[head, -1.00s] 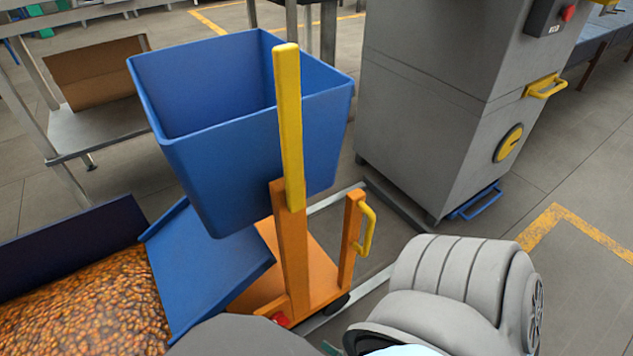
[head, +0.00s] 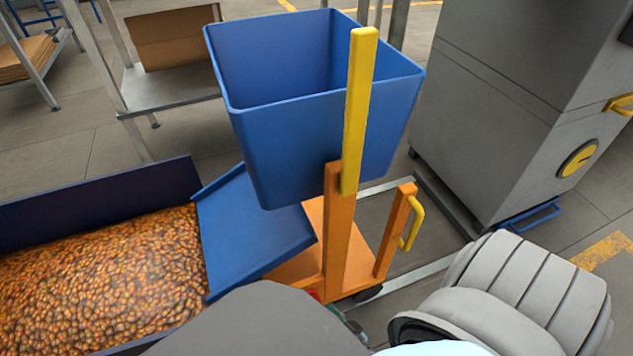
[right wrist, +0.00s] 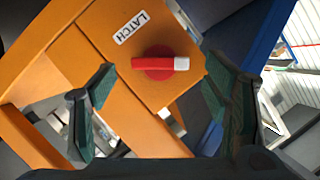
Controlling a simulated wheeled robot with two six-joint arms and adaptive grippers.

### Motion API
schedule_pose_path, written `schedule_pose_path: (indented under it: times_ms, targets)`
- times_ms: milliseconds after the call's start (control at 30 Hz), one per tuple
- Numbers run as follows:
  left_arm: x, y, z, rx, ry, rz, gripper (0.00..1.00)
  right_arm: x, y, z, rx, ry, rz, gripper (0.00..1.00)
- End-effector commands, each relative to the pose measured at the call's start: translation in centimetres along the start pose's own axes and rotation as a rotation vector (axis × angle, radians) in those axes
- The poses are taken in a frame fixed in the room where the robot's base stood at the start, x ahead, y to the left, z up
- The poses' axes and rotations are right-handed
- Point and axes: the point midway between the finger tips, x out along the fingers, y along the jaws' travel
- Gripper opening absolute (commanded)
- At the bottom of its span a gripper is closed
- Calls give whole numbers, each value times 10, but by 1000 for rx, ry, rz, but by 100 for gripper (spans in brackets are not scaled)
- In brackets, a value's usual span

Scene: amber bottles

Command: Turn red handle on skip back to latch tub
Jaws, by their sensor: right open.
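The red handle (right wrist: 158,65) shows in the right wrist view, on an orange plate beside a white LATCH label (right wrist: 132,27). It is a bar on a round red hub, with a white tip pointing right in that view. My right gripper (right wrist: 160,75) is open, with a finger to either side of the handle and nothing held. The skip's blue tub (head: 315,140) sits on an orange frame (head: 338,250) with a yellow upright bar (head: 358,110). In the head view my arm hides most of the handle area. My left gripper is not in view.
A blue chute (head: 250,235) slopes beside the tub, next to a bin of amber bottles (head: 110,275). A grey machine cabinet (head: 490,120) stands to the right. A metal table (head: 170,95) with a cardboard box stands behind. Floor is clear between the skip and cabinet.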

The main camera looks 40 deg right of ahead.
Motion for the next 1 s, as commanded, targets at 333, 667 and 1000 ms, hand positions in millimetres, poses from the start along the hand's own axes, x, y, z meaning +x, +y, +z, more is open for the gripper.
schedule_pose_path:
  times_ms: [333,667,1000]
  targets:
    - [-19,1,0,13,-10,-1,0,20,0,0,0,0,0,70]
    - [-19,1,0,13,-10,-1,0,19,0,0,0,0,0,32]
    - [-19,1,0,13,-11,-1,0,20,2,0,93,0,-36,22]
